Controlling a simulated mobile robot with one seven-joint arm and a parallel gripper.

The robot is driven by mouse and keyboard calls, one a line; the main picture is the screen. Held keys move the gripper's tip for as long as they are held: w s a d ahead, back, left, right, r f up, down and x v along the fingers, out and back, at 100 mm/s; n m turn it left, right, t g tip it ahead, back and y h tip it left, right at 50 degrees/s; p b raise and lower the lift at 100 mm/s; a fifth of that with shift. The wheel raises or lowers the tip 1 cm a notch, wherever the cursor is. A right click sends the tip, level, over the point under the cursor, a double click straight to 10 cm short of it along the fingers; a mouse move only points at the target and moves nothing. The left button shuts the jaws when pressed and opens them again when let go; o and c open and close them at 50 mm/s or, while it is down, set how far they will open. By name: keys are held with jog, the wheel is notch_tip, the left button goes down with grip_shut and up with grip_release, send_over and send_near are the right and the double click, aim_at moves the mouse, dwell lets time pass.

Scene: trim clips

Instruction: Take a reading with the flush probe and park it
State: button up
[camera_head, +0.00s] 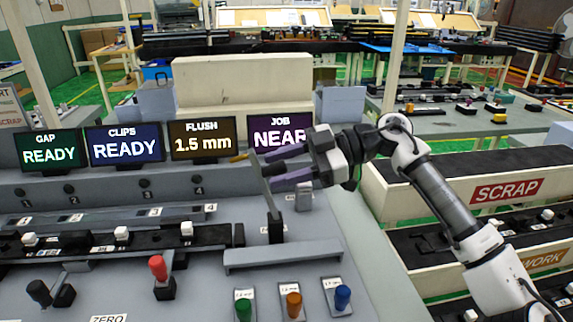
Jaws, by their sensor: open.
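A small yellow tip (238,157) shows just left of the upper finger.
The gap screen (49,149) and clips screen (125,144) read READY. Green (243,307), orange (294,304) and blue (342,297) knobs stand at the front. A red-topped lever (158,268) and a dark lever (40,293) rise front left. A scrap bin (430,193) stands right.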

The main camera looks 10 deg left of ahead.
jog(key=b+v, duration=0.1)
jog(key=v, duration=1.3)
jog(key=shift+b, duration=0.4)
jog(key=shift+a+f, duration=0.1)
